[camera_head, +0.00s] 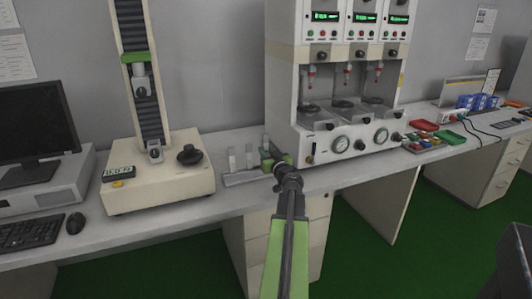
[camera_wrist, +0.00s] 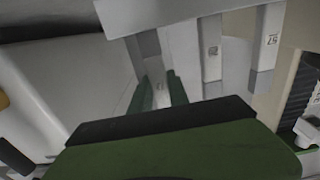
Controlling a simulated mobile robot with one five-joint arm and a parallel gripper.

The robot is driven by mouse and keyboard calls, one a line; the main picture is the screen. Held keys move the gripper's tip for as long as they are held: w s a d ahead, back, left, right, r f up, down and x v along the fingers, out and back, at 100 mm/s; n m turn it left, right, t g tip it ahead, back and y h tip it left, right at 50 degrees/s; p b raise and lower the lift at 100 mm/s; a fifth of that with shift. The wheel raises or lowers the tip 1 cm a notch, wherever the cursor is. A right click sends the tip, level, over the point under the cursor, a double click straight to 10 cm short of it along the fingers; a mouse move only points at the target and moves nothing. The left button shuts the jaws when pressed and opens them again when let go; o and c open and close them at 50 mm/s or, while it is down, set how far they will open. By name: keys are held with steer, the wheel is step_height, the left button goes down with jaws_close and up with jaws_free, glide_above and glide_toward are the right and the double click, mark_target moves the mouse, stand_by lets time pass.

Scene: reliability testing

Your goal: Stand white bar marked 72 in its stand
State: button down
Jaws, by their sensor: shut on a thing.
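My gripper (camera_head: 272,158) is at the right end of the pale stand (camera_head: 240,181) on the bench. In the wrist view, its green fingers (camera_wrist: 159,97) are shut on a pale bar (camera_wrist: 151,62) with a grey part. The fingers hide much of this bar, and I cannot read its number or tell whether its foot is seated. Two other white bars with grey ends stand in the stand, apart from my gripper: one in the middle (camera_head: 249,156) and one at the left (camera_head: 232,159).
A cream testing machine (camera_head: 160,185) stands left of the stand. A white instrument (camera_head: 335,146) with dials stands close on the right. Red and green trays (camera_head: 437,131) lie farther right. The bench front is clear near the stand.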

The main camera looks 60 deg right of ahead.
steer(key=shift+f, duration=0.1)
steer(key=shift+f+b, duration=0.9)
steer(key=shift+b, duration=0.15)
steer(key=shift+a+f+b, duration=0.15)
steer(key=shift+f+b, duration=0.05)
steer(key=shift+b, duration=0.1)
